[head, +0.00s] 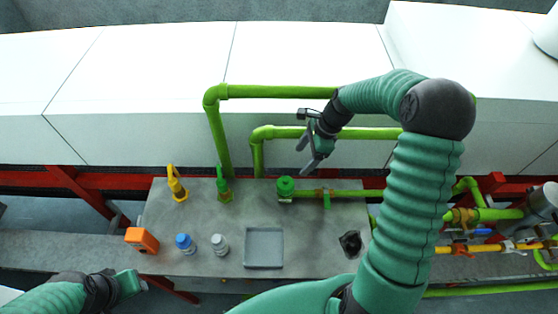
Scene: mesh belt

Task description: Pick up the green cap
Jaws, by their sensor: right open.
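The green cap (285,185) is a round green piece at the back middle of the grey worktop, at the left end of a green pipe. My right gripper (311,160) hangs in from the right, above and slightly right of the cap in the picture. Its fingers are open and empty, and a gap shows between them and the cap. My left gripper (136,283) is at the lower left, left of the worktop's front edge and far from the cap; its fingers do not show clearly.
The worktop (330,250) holds a yellow fitting (178,188), a green fitting (223,191), an orange block (142,239), a blue-capped jar (186,244), a grey-capped jar (220,244), a grey tray (264,231) and a dark part (350,244). Green pipes (222,140) rise behind.

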